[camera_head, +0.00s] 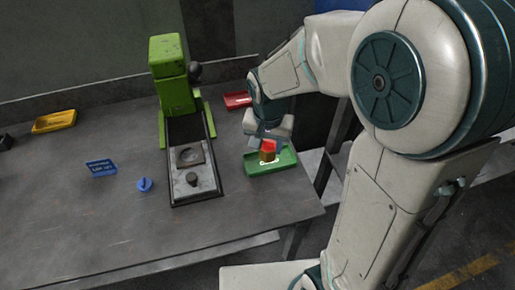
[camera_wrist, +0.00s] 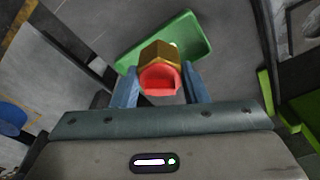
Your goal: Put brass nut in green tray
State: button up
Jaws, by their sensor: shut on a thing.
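The brass nut (camera_wrist: 157,52) is a gold hexagonal piece with a red end facing the wrist camera. My gripper (camera_wrist: 158,84) is shut on it, with a blue finger on either side. In the head view the nut (camera_head: 267,156) shows below my gripper (camera_head: 268,142), over the green tray (camera_head: 287,163). The green tray also shows behind the nut in the wrist view (camera_wrist: 190,33). I cannot tell whether the nut touches the tray floor. The nut hides part of the tray.
A green press (camera_head: 172,75) with a dark bed stands left of the green tray. A red tray (camera_head: 237,100) lies behind. The table's right edge is close to the green tray.

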jog(key=w+a+f, duration=0.2)
jog(key=shift+w+a, duration=0.1)
jog(key=shift+a, duration=0.2)
jog(key=shift+f+p, duration=0.35)
jog(key=shift+f, duration=1.65)
jog(key=shift+f, duration=0.1)
jog(key=shift+f, duration=0.15)
jog(key=o, duration=1.3)
jog(key=shift+r, duration=0.2)
